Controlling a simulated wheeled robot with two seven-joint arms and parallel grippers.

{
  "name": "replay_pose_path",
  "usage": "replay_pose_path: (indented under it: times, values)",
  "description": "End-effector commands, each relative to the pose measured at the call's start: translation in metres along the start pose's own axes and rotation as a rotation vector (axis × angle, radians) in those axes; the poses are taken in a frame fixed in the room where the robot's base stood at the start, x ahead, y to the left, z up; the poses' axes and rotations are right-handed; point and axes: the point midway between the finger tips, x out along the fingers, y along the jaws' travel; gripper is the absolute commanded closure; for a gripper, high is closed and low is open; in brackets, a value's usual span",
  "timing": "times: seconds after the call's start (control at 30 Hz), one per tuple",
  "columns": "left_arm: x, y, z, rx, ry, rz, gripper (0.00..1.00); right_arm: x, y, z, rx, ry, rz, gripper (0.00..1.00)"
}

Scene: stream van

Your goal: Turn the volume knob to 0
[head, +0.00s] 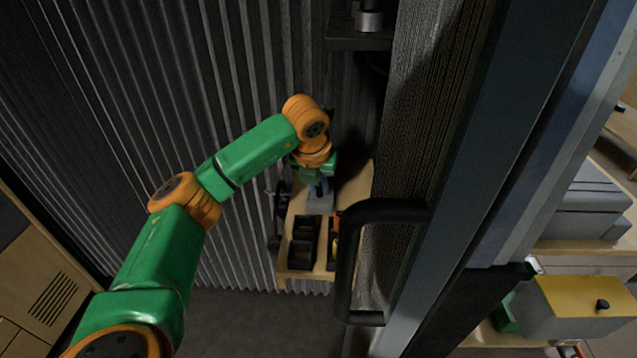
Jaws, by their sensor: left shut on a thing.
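My left arm reaches in from the lower left, and my left gripper (319,190) points down over a small wooden shelf (297,274). The gripper is shut on a small grey object (320,205) at the shelf's back part. The fingers and the wrist cover much of it, and I cannot tell whether it is the volume knob. A round black knob (602,304) shows at the far right, on a grey box with a yellow top (582,294), well away from this gripper. No scale or mark is readable on it. My right gripper is not in view.
Black open bins (301,254) stand on the shelf's front part. A large black handle (345,265) on a dark upright panel is close to the shelf's right. Ribbed wall lies behind the arm. A dark ledge (362,40) juts out above. Dark floor is clear below the shelf.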

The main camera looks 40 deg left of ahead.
Motion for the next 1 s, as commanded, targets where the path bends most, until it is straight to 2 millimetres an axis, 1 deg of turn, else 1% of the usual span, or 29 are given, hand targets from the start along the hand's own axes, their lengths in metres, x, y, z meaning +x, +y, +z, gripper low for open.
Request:
replay_pose_path:
  times: [0.2, 0.4, 0.9, 0.93, 0.97, 1.0]
  values:
    - [-0.0006, -0.0011, 0.0004, -0.105, 0.0, 0.043, 1.0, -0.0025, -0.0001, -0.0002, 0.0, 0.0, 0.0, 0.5]
    - [-0.0004, -0.0011, 0.0005, -0.162, -0.001, 0.067, 1.0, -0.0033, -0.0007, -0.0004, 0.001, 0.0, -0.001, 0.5]
    - [-0.0001, -0.001, 0.0003, -0.183, 0.0, 0.076, 1.0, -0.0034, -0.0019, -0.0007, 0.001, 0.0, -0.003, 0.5]
    - [-0.0001, -0.001, 0.0003, -0.182, 0.0, 0.076, 0.78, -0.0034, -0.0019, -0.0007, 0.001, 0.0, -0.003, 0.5]
    - [-0.0001, -0.001, 0.0003, -0.182, 0.0, 0.076, 0.69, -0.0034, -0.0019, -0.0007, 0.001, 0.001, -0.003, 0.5]
    - [-0.0001, -0.001, 0.0003, -0.182, 0.0, 0.076, 0.59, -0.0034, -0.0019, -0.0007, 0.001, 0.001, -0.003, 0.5]
